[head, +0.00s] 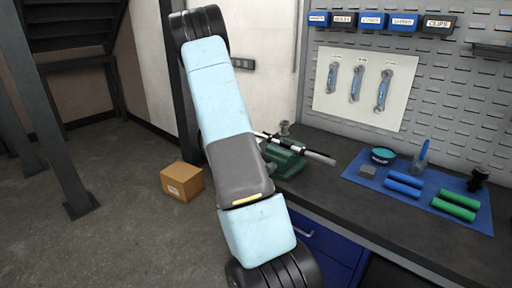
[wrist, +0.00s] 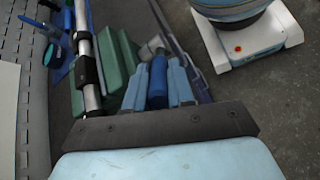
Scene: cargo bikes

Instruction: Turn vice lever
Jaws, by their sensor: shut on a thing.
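The green vice (head: 284,160) stands on the dark bench near its left end, partly hidden behind my arm, with a metal rod (head: 318,156) held in it. In the wrist view the vice (wrist: 127,58) is beyond my fingers, with the rod (wrist: 87,65) to the left. My gripper (wrist: 159,88) has its two light-blue fingers on either side of the blue grip of the vice lever (wrist: 158,70) and is shut on it. In the head view my arm hides the gripper and the lever.
A blue mat (head: 351,171) on the bench to the right holds blue and green cylinders, a teal round tin (head: 383,155) and small tools.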

